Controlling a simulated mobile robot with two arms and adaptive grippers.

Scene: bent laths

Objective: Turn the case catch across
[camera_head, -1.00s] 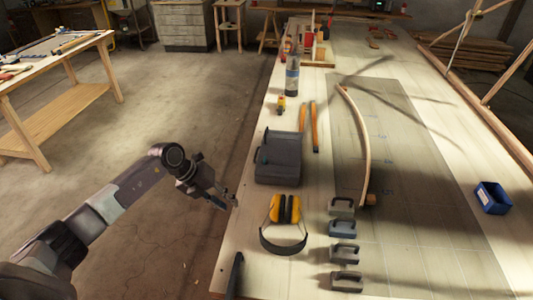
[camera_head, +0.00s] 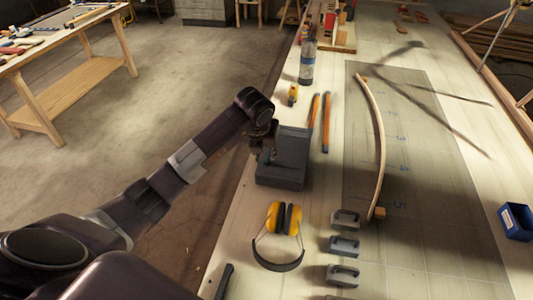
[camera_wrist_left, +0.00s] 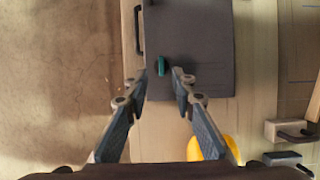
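The dark grey case (camera_head: 283,172) lies near the table's left edge in the head view. In the left wrist view the case (camera_wrist_left: 205,35) fills the top middle, with its dark handle (camera_wrist_left: 138,30) on its left side. The small teal catch (camera_wrist_left: 162,66) lies lengthwise up and down the picture. My left gripper (camera_wrist_left: 162,74) is open, with one fingertip on each side of the catch and a small gap on both sides. My right gripper is not in view.
Yellow ear defenders (camera_head: 283,218) lie in front of the case. A bottle (camera_head: 307,62), a yellow item (camera_head: 293,94) and two orange-handled tools (camera_head: 326,125) lie beyond it. Several grey clamps or weights (camera_head: 344,246) and a bent lath (camera_head: 378,140) are to the right.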

